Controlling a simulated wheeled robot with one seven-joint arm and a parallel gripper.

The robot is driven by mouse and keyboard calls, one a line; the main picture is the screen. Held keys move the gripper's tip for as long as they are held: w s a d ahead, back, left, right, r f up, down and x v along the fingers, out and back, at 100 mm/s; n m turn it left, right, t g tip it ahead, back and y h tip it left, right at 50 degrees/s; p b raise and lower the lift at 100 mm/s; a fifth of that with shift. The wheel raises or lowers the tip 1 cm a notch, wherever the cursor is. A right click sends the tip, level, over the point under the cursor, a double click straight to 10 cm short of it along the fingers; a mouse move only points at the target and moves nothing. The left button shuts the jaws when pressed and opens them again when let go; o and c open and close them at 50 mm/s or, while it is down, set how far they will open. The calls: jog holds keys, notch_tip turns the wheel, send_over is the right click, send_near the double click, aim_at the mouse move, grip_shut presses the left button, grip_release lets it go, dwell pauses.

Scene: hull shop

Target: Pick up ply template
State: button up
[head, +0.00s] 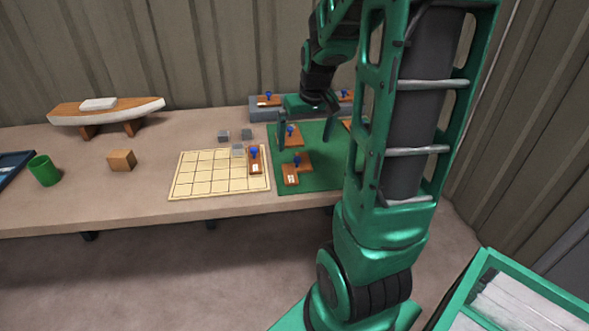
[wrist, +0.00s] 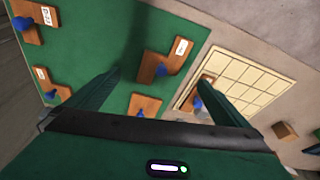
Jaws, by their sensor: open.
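Several brown ply templates with blue knobs and white labels are in view. On the green mat (head: 320,180), one template (head: 288,142) lies under my gripper and another (head: 291,180) lies nearer the front edge. A further template (head: 256,169) lies on the gridded board (head: 200,175). My gripper (head: 306,130) is open and empty above the mat. In the wrist view, an L-shaped template (wrist: 178,67) shows between the fingertips, and another template (wrist: 150,103) shows closer to the palm. I cannot tell which template is meant. My arm hides part of the mat's right side.
A grey block (head: 290,113) at the back bears more templates. Small grey blocks (head: 224,136) lie behind the gridded board. A wooden cube (head: 122,160), green cup (head: 44,170) and model boat (head: 106,112) stand at left. The table between cube and board is clear.

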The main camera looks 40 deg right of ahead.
aim_at(297, 158)
jog(key=x, duration=0.4)
jog(key=w+x, duration=0.1)
jog(key=x, duration=0.1)
jog(key=shift+d+r, duration=0.1)
jog(key=shift+d, duration=0.2)
jog(key=shift+w+a+x, duration=0.15)
jog(key=shift+x, duration=1.15)
jog(key=shift+w+a+x, duration=0.1)
jog(key=shift+w+x, duration=0.05)
jog(key=shift+x, duration=1.2)
jog(key=shift+c, duration=0.6)
jog(key=c, duration=1)
